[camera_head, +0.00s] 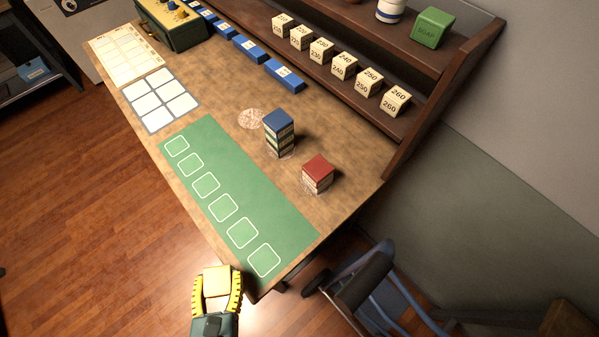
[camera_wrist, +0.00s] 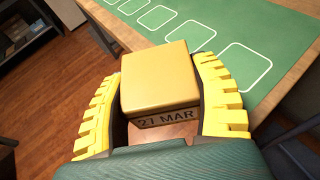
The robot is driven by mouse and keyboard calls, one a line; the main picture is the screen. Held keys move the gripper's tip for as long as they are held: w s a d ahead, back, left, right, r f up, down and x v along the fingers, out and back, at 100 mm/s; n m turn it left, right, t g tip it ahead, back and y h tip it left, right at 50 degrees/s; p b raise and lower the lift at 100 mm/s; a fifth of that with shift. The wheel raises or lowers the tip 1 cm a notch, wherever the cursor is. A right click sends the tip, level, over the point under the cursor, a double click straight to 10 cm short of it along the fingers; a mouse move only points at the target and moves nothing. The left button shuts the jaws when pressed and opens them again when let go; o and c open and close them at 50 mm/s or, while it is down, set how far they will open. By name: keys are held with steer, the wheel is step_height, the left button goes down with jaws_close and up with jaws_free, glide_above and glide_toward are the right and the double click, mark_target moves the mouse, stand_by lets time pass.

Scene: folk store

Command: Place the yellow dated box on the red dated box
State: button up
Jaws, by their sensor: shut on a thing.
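My gripper (camera_head: 217,291) is at the near end of the table, beyond the green mat's corner. It is shut on the yellow dated box (camera_head: 216,279), whose side reads "21 MAR" in the wrist view (camera_wrist: 160,82). The yellow fingers press on its left and right sides. The red dated box (camera_head: 318,170) stands on the wooden table, right of the green mat, on a pale round mark. It looks like a red-topped box with pale printed sides, perhaps a stack. It is apart from my gripper, further up and right.
A blue-topped stack (camera_head: 279,130) stands just behind and left of the red box. The green mat (camera_head: 225,180) with white squares is empty. A shelf (camera_head: 385,125) with numbered blocks rises behind the table. A blue chair or cart (camera_head: 375,285) stands at the near right.

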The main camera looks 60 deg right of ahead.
steer(key=shift+d+f, duration=0.2)
steer(key=shift+f, duration=0.3)
steer(key=d+r+m+g+h+p, duration=0.1)
steer(key=d+r+m+g, duration=0.25)
steer(key=d, duration=0.45)
steer(key=d+r+m+g+h, duration=0.1)
steer(key=d+r+m+g, duration=0.2)
steer(key=d, duration=0.4)
step_height(320, 180, up, 10)
steer(key=m+g+p, duration=0.1)
steer(key=m+g, duration=0.4)
steer(key=g, duration=0.1)
glide_above(319, 167)
steer(key=shift+g+y, duration=0.3)
steer(key=shift+g, duration=0.05)
step_height(319, 167, down, 9)
steer(key=shift+r+b, duration=0.15)
steer(key=shift+b, duration=0.5)
steer(key=shift+f, duration=0.3)
steer(key=shift+f, duration=0.25)
steer(key=o, duration=1.2)
steer(key=shift+r, duration=0.1)
steer(key=shift+o, duration=0.2)
